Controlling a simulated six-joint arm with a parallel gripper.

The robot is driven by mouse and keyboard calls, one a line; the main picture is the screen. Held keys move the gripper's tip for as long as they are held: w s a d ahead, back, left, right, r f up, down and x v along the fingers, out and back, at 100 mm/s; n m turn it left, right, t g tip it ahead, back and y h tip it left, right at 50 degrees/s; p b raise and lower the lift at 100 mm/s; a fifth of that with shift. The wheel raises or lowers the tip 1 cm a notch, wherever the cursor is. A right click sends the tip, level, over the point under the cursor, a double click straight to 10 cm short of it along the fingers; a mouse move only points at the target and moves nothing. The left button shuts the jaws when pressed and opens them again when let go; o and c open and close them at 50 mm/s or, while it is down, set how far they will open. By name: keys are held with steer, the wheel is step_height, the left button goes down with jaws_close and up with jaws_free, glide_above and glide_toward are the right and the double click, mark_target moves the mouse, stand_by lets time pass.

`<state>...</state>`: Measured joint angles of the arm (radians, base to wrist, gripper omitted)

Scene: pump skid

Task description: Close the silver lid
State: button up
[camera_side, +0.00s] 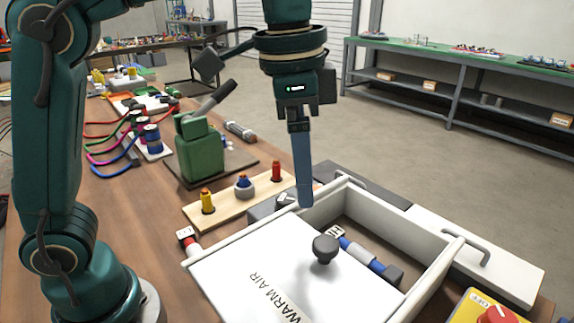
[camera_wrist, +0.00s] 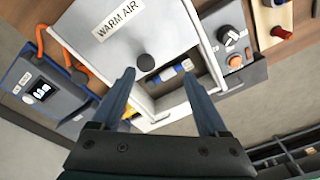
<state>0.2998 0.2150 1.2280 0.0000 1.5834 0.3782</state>
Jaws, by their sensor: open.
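A pale, silver-white lid (camera_side: 245,272) marked "WARM AIR" covers the near part of an open-topped box (camera_side: 437,268). The far part of the box is uncovered. A round black knob (camera_side: 326,246) stands on the lid near its edge by the opening. The lid (camera_wrist: 100,18) and the knob (camera_wrist: 146,62) also show in the wrist view. My gripper (camera_side: 305,203) points down above the box's far left side, behind the knob in the side view. In the wrist view its fingers (camera_wrist: 159,78) are spread apart with nothing held; the knob appears just beyond the fingertips.
A blue and white cylindrical part (camera_side: 360,254) lies inside the uncovered section. A wooden strip with coloured plugs (camera_side: 226,211) and a green pump-like body (camera_side: 199,153) stand left of the box. A yellow box with a red knob (camera_side: 497,315) is at the lower right.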

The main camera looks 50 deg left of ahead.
mark_target(326, 242)
steer(key=shift+m+g, duration=0.5)
steer(key=shift+g, duration=0.1)
steer(key=d+f, duration=0.1)
steer(key=w+d+f, duration=0.1)
steer(key=d+f, duration=0.1)
steer(key=shift+w+d+f, duration=0.15)
steer(key=shift+w+f, duration=0.15)
steer(key=shift+s+d+f, duration=0.15)
steer(key=shift+d+f, duration=0.05)
steer(key=shift+f, duration=2.7)
jaws_close()
